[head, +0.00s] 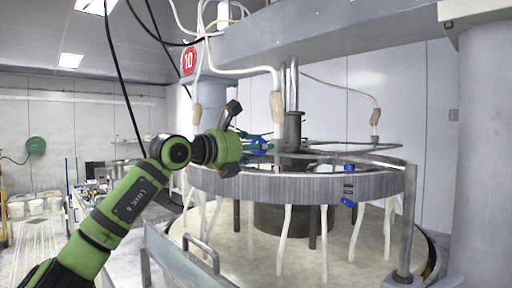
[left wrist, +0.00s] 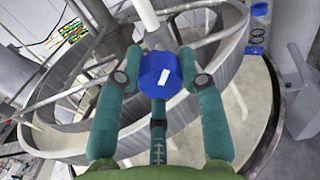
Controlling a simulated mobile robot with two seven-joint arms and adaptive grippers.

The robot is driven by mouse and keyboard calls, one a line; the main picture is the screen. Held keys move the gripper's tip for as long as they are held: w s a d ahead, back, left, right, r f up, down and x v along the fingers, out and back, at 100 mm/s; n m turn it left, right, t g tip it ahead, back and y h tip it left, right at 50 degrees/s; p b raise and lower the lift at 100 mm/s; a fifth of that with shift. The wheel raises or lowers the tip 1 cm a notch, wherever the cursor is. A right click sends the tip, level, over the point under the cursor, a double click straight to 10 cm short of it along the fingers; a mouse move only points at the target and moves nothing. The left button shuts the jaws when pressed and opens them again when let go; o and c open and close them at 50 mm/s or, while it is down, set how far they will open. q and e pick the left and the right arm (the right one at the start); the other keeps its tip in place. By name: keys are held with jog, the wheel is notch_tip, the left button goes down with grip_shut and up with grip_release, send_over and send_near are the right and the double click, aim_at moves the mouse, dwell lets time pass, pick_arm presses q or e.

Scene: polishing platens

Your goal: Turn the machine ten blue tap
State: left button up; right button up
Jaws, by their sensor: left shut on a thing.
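A red sign with the number 10 (head: 188,61) hangs at the upper left of the machine. The blue tap (left wrist: 161,75) is a round knob with a white mark on its face. In the left wrist view it sits between the teal fingers of my left gripper (left wrist: 158,84), which is shut on it. In the head view the gripper (head: 257,147) reaches in from the left above the ring, and only a bit of the blue tap (head: 263,144) shows between the fingers. My right gripper is not in view.
The grey ring (head: 300,187) with several pale hoses hanging below it stands over the round platen (head: 300,256). Another blue fitting (head: 348,186) is on the ring's right side. A metal handle (head: 201,246) is in front, and a thick column (head: 480,150) stands at right.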

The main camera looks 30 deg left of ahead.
pick_arm(q)
jog(key=shift+s+a+r+m, duration=0.15)
jog(key=shift+r+m, duration=0.25)
jog(key=shift+r, duration=0.15)
jog(key=o, duration=1.1)
jog(key=shift+o, duration=0.2)
jog(key=shift+f, duration=0.3)
jog(key=v, duration=1.1)
jog(key=shift+s, duration=0.4)
jog(key=shift+w, duration=0.1)
